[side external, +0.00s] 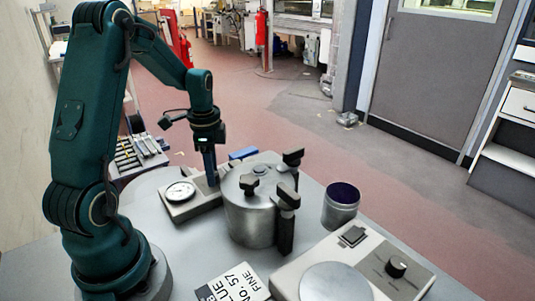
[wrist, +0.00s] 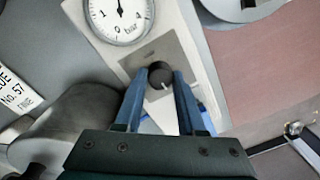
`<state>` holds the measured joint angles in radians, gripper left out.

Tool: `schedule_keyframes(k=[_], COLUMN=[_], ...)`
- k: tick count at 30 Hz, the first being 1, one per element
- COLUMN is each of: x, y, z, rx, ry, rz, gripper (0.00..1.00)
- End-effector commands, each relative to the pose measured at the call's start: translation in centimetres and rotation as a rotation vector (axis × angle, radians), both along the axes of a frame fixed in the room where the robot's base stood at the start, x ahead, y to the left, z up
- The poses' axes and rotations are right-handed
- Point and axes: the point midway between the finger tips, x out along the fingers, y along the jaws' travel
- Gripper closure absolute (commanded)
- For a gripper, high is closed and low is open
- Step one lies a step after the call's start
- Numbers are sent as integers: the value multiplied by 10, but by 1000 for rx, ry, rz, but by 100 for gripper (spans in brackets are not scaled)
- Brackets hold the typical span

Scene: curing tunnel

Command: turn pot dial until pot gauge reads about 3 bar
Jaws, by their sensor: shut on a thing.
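The pot gauge (wrist: 121,14) is a round white dial face marked in bar, cut off at the top of the wrist view. Its dark needle points up the picture, between the 1 and the 4; the figures at the top are out of view, so I cannot read it exactly. It also shows in the side view (side external: 180,192), too small to read. The pot dial (wrist: 160,73) is a black knob with a pale mark pointing down the picture. My gripper (wrist: 161,82) has its blue fingers shut on the dial's two sides; in the side view it points down (side external: 211,181).
A metal pot (side external: 248,218) with black clamp knobs stands just right of my gripper. An open can (side external: 341,204) stands further right. A unit with a black knob and a round plate (side external: 336,283) is at front right, beside a printed label card (side external: 233,284).

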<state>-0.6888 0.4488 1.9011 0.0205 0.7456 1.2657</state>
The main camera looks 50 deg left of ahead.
Motion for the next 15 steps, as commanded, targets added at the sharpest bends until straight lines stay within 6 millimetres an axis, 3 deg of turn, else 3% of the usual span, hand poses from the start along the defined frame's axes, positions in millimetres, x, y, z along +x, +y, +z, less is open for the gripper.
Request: schedule_keyframes(k=[5, 6, 8, 15], x=[0, 0, 0, 0], y=[0, 0, 0, 0], z=[0, 0, 0, 0], rx=[-1, -1, 0, 0], ry=[-1, -1, 0, 0], rz=[1, 2, 2, 2], gripper=[100, 58, 35, 31])
